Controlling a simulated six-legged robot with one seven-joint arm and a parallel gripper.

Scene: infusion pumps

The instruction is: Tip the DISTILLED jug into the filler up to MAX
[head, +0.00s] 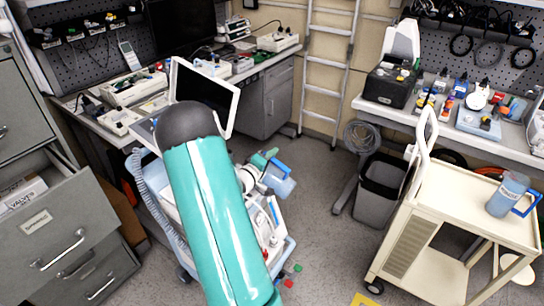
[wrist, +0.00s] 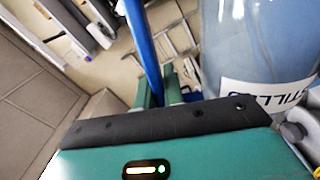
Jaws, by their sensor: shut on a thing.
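The DISTILLED jug (head: 284,186) is translucent blue-grey with a blue handle. It hangs beside the white-and-blue wheeled machine (head: 277,246), partly hidden by my arm. The wrist view shows the jug's side (wrist: 262,45) up close, with part of its label reading "STILLED". My gripper (head: 264,159) is shut on the blue handle, which also shows between its fingers in the wrist view (wrist: 147,60). The jug's exact tilt, its spout and its liquid level cannot be told. I cannot make out the filler or its MAX mark; my arm covers much of the machine.
A second jug (head: 508,190) with a blue handle stands on the cream cart (head: 455,200) at right. A grey bin (head: 378,190) stands left of the cart. An open drawer (head: 60,225) juts out at left. Small coloured pieces lie on the floor by the machine. The middle floor is clear.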

